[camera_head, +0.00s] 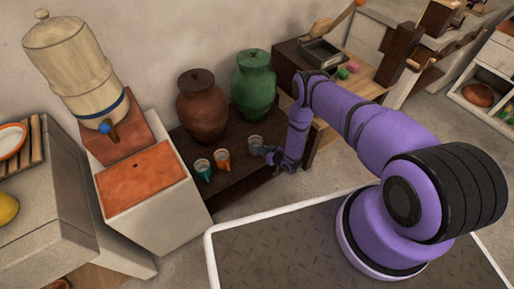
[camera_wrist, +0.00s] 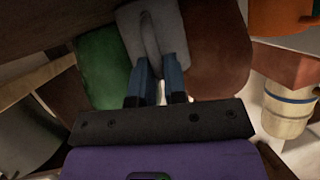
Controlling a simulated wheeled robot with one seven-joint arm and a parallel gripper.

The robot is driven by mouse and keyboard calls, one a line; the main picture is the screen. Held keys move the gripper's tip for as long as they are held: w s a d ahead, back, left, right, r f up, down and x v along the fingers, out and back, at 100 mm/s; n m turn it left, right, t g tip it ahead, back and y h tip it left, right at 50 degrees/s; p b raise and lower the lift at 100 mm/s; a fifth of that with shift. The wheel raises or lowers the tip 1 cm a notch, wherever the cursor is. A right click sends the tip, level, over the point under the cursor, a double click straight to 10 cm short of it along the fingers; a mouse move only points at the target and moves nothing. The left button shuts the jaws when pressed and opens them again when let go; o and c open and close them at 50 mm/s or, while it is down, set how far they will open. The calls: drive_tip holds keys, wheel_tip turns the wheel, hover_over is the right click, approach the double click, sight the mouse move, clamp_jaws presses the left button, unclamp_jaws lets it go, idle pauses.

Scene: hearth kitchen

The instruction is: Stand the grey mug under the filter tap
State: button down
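The grey mug (camera_head: 255,142) stands upright on the low dark table, to the right of the other mugs. In the wrist view the grey mug (camera_wrist: 172,22) lies straight ahead, with its handle toward me. My gripper (camera_head: 270,153) reaches in from the right at the mug. In the wrist view my fingers (camera_wrist: 157,68) are close together with the handle between their tips; they look shut on it. The filter (camera_head: 75,70) is a tall beige urn with a blue band, on a terracotta-topped stand at left. Its tap (camera_head: 108,127) hangs over a lower terracotta surface (camera_head: 140,178), which is bare.
A teal mug (camera_head: 203,169) and an orange mug (camera_head: 222,160) stand just left of the grey mug. Behind are a brown jar (camera_head: 202,108) and a green jar (camera_head: 254,85). A counter (camera_head: 40,195) with a yellow fruit (camera_head: 7,208) is at far left.

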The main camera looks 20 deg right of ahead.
drive_tip(key=shift+r, duration=0.1)
drive_tip(key=shift+r, duration=0.5)
drive_tip(key=s+r, duration=0.2)
drive_tip(key=s, duration=0.6)
drive_tip(key=s+a+r, duration=0.1)
drive_tip(key=s+r, duration=0.1)
drive_tip(key=s, duration=0.6)
